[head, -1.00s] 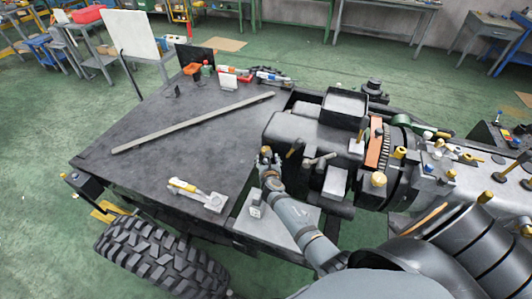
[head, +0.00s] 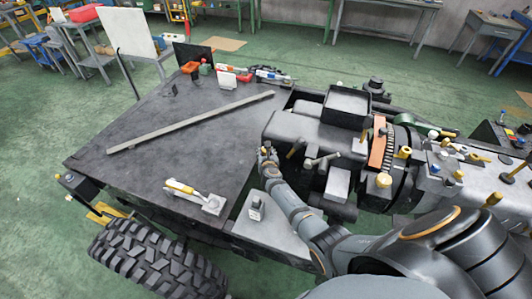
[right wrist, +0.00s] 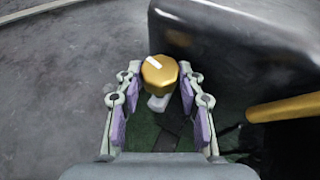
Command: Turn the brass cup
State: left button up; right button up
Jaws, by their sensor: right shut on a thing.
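The brass cup (right wrist: 158,76) is a faceted golden cap with a white mark on its top, seen at the upper middle of the right wrist view. My right gripper (right wrist: 160,84) has one fingertip on each side of it and is shut on it. In the head view my right gripper (head: 266,155) is at the edge of the dark chassis deck, beside the grey engine block; the cup is hard to make out there. A pale part shows just below the cup in the wrist view. My left gripper is not in view.
The grey engine housing (head: 300,130) stands right of the gripper, and a brass rod (right wrist: 288,109) sticks out near it. A long metal bar (head: 190,122) and a yellow-handled tool (head: 190,193) lie on the deck (head: 120,170). The deck's middle is mostly clear.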

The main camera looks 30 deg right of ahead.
jog(key=shift+c, duration=1.1)
jog(key=shift+a+f+m+g+h+b, duration=0.2)
jog(key=shift+m+g+h+b, duration=0.3)
jog(key=shift+b, duration=0.35)
jog(key=m+g+h+b, duration=0.2)
jog(key=m+b, duration=0.1)
jog(key=b, duration=0.2)
jog(key=m+g+h+b, duration=0.2)
jog(key=m+g+b, duration=0.1)
jog(key=b, duration=0.2)
jog(key=w+m+g+h+b, duration=0.1)
jog(key=m+g+h+b, duration=0.1)
jog(key=b, duration=0.4)
jog(key=shift+w+a+f+m+g+h, duration=0.15)
jog(key=shift+a+m+g+h, duration=0.2)
jog(key=shift+m, duration=0.25)
pick_arm(q)
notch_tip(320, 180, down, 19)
jog(key=b, duration=0.1)
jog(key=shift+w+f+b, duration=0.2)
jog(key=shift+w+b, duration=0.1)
jog(key=shift+b, duration=0.1)
pick_arm(e)
jog(key=shift+r+m+g, duration=0.25)
jog(key=shift+m+g, duration=0.15)
jog(key=shift+g, duration=0.15)
jog(key=o, duration=1.2)
